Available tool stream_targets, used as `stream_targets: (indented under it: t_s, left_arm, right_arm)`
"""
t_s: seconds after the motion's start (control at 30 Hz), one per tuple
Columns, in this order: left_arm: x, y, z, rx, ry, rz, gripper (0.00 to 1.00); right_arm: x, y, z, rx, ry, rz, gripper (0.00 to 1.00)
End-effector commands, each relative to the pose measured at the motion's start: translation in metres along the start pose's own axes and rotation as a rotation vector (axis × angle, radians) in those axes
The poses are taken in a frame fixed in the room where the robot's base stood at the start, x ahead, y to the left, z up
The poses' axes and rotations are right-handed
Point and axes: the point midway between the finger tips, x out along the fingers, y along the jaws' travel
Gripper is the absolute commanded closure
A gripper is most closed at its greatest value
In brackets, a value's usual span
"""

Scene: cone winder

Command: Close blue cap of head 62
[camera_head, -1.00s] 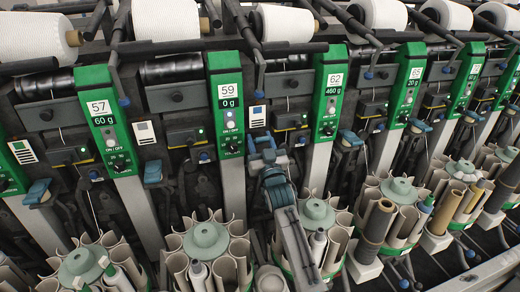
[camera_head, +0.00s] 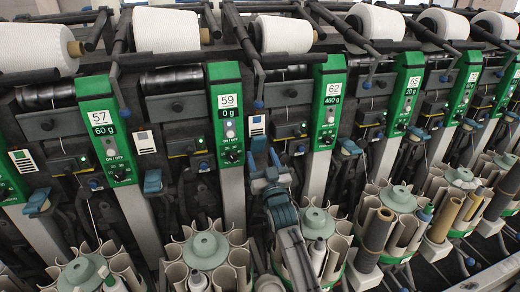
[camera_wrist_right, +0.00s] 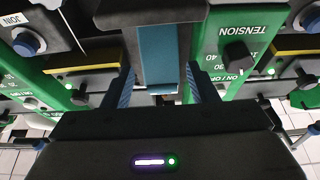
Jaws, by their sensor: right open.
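The green panel of head 62 (camera_head: 330,100) stands right of the middle, reading 460 g. A blue cap (camera_head: 258,146) shows between the panels of heads 59 and 62, just above my right gripper (camera_head: 266,172). In the wrist view a flat blue cap (camera_wrist_right: 162,55) lies ahead of my right gripper (camera_wrist_right: 160,88). The gripper is open, with one finger on each side of the cap's lower end. I cannot tell whether the fingers touch it. Another blue cap (camera_head: 349,147) shows right of panel 62. My left gripper is out of view.
Panel 59 (camera_head: 228,115) stands close on the left. In the wrist view, a knob marked TENSION (camera_wrist_right: 238,55) protrudes beside the right finger. White yarn cones (camera_head: 283,34) line the top. Round bobbin magazines (camera_head: 205,250) fill the space below, near my right arm.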

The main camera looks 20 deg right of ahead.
Motion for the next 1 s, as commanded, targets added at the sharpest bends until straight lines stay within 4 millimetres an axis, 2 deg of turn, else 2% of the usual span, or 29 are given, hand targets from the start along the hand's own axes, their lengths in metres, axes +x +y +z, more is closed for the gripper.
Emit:
stream_targets:
  t_s: [0.1, 0.2, 0.33, 1.0]
  left_arm:
    - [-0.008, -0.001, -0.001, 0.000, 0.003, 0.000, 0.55]
    - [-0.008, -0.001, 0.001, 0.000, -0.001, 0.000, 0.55]
    - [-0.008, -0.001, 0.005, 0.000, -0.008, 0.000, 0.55]
    - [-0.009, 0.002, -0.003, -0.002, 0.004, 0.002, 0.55]
  right_arm:
    - [-0.019, 0.000, -0.002, 0.000, -0.003, 0.000, 0.47]
    - [-0.033, 0.000, 0.000, -0.001, -0.001, 0.000, 0.47]
    - [-0.043, 0.000, -0.001, 0.000, 0.000, 0.000, 0.47]
    - [-0.046, 0.000, 0.000, 0.000, 0.001, 0.000, 0.47]
